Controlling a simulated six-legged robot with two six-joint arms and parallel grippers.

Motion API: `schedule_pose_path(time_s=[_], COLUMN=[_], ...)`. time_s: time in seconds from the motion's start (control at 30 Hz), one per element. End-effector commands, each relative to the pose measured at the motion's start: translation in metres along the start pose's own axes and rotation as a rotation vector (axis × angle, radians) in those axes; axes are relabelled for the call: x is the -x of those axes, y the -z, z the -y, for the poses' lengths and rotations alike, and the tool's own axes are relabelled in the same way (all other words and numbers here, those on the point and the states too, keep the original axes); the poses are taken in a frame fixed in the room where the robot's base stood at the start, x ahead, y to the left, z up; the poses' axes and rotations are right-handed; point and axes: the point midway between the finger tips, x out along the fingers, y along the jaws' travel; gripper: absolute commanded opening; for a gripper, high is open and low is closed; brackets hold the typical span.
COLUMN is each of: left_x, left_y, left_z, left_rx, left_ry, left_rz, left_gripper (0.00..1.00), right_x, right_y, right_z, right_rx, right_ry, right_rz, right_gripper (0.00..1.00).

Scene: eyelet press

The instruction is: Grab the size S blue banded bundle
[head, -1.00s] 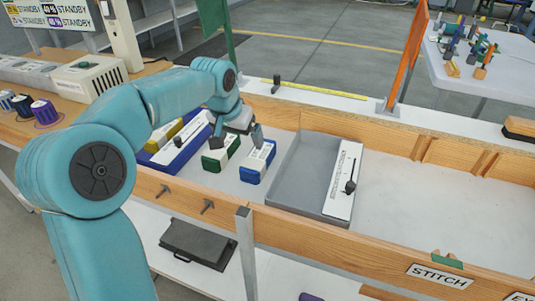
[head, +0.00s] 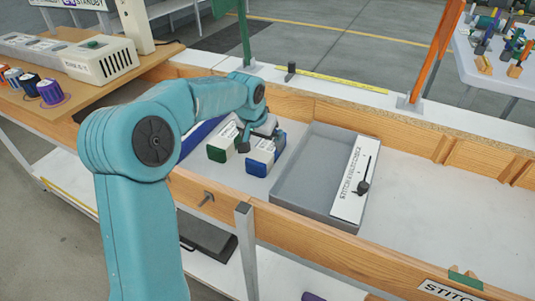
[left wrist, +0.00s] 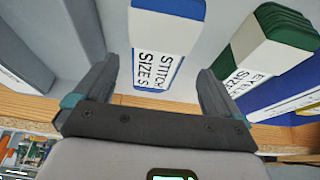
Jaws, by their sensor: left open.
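The blue banded bundle (head: 257,168) is a white-sleeved block with blue ends, lying on the white bench top just left of the grey tray. In the left wrist view the bundle (left wrist: 166,38) shows a label reading "STITCH SIZE S". My left gripper (head: 262,138) is open above the bundle and partly hides it. In the left wrist view the bundle appears between the two spread fingers of the left gripper (left wrist: 158,68), with gaps visible on both sides. I cannot tell how far above it the fingertips are. My right gripper is not in view.
A similar green banded bundle (head: 217,153) lies close to the left of the blue one. A grey tray (head: 300,172) with a white slider panel (head: 352,190) stands to the right. A wooden rail (head: 300,237) runs along the front. The bench farther right is clear.

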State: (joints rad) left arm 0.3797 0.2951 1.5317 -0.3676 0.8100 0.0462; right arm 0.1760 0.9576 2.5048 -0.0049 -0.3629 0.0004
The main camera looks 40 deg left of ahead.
Motion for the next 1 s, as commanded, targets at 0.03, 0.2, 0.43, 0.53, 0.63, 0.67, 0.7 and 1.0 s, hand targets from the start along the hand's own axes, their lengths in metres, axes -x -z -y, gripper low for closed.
schedule_pose_path(time_s=[0.03, 0.2, 0.43, 0.53, 0.63, 0.67, 0.7, 1.0], left_x=[-0.003, -0.017, -0.054, -0.057, -0.056, -0.056, -0.056, -0.056], left_y=[0.000, 0.000, -0.001, 0.001, 0.001, 0.001, 0.001, 0.001], left_z=[0.000, -0.002, -0.004, -0.004, -0.004, -0.004, -0.004, -0.004], left_rx=[0.000, -0.001, 0.001, 0.001, 0.001, 0.001, 0.000, 0.000], left_ry=[0.000, 0.000, 0.000, 0.000, 0.000, 0.000, 0.000, 0.000], left_rz=[0.000, 0.001, 0.001, -0.001, -0.001, -0.001, -0.001, -0.002], left_gripper=[0.98, 0.98, 0.98, 0.98, 0.98, 0.98, 0.91, 0.30], right_x=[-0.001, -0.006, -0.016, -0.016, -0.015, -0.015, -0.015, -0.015], right_y=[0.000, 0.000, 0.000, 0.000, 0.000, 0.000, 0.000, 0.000], right_z=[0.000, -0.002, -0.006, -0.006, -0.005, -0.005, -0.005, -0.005], right_rx=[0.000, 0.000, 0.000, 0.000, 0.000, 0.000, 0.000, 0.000], right_ry=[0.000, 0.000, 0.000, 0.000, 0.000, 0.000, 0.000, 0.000], right_rz=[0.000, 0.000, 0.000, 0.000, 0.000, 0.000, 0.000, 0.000], right_gripper=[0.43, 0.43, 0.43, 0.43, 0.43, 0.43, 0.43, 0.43])
